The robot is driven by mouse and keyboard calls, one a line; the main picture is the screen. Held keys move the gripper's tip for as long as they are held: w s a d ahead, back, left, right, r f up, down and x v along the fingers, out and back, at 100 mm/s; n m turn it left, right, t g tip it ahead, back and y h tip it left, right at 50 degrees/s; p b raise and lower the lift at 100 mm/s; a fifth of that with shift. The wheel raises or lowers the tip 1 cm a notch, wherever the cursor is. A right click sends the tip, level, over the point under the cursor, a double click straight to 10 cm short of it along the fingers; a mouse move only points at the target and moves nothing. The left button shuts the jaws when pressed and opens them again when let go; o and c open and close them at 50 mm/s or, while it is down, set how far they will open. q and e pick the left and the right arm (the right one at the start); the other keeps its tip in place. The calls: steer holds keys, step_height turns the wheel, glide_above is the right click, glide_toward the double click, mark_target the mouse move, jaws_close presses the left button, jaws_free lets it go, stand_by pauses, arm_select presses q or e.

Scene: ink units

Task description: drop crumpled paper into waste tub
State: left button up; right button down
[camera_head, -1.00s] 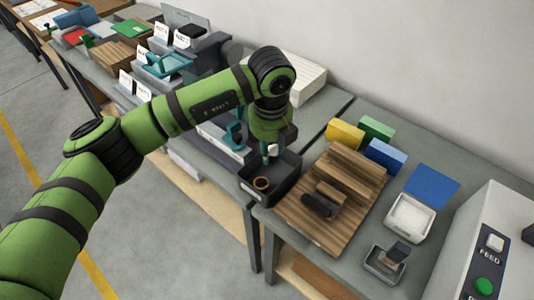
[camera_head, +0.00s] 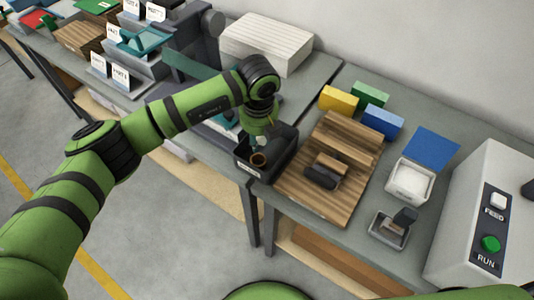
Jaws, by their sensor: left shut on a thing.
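My left gripper (camera_head: 259,138) points down over the dark waste tub (camera_head: 282,163) at the near edge of the tables. It is shut on a small whitish piece of crumpled paper (camera_head: 261,142), which shows only in part between the fingers. The paper is over or just inside the tub's opening; its exact height I cannot tell. A brown ring-shaped thing (camera_head: 259,159) lies in the tub below it. The gripper and wrist hide the tub's far part. My right gripper is out of view.
A wooden board (camera_head: 300,196) with dark-and-wood blocks (camera_head: 322,178) lies right of the tub. Yellow (camera_head: 338,101), green (camera_head: 371,95) and blue (camera_head: 383,122) blocks stand behind it. A white tray (camera_head: 410,181) and a grey machine (camera_head: 478,220) are farther right.

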arm_select(q)
steer(key=shift+f, duration=0.15)
steer(key=o, duration=0.8)
step_height(320, 180, up, 12)
steer(key=s, duration=0.1)
steer(key=shift+s, duration=0.25)
steer(key=shift+d+f, duration=0.1)
